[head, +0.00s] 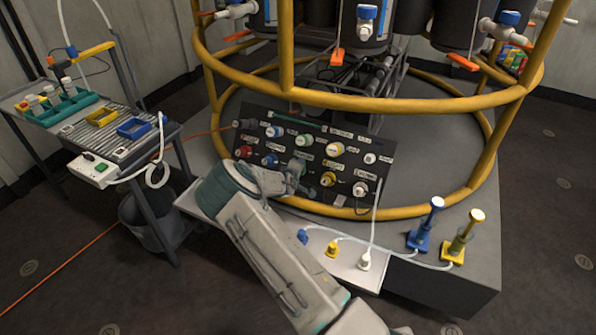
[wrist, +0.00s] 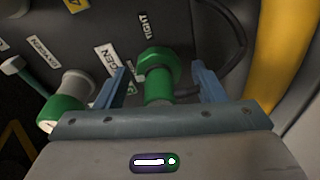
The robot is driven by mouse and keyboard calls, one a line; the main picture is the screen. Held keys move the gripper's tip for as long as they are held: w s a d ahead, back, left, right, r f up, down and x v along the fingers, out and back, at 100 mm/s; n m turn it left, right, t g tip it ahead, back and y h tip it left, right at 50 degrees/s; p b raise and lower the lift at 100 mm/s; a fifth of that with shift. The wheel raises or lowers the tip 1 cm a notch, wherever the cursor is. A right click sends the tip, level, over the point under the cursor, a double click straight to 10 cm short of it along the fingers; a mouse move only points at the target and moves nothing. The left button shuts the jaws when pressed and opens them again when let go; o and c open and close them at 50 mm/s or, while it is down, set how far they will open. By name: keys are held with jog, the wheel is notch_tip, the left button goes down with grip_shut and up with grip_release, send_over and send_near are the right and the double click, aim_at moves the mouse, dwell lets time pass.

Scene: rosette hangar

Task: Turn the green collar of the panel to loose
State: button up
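The dark panel (head: 318,135) stands tilted at the base of the yellow-railed rig, with two rows of coloured fittings. In the wrist view, the green collar (wrist: 158,68) sits between the two blue fingers of my gripper (wrist: 160,88). The fingers are apart, with a gap showing on each side of the collar. A TIGHT label (wrist: 145,25) is above it, and a label starting GEN or GREEN (wrist: 107,58) is to its left, partly covered by a finger. In the head view, my gripper (head: 296,178) is at the panel's lower row and hides the collar.
A green-and-white fitting (wrist: 70,98) is close to the left finger. A black cable (wrist: 235,55) curves at the right, near a yellow rail (wrist: 280,50). Yellow (head: 328,179) and white (head: 360,188) fittings stand right of my gripper. A white tray (head: 335,255) lies below the panel.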

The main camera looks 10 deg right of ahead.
jog(key=shift+w+a+r, duration=0.1)
jog(key=shift+a, duration=0.05)
jog(key=shift+a+r, duration=0.1)
jog(key=shift+s+a+r, duration=0.1)
jog(key=shift+s+r, duration=0.05)
jog(key=shift+s, duration=0.15)
jog(key=p+v, duration=0.3)
jog(key=v, duration=1)
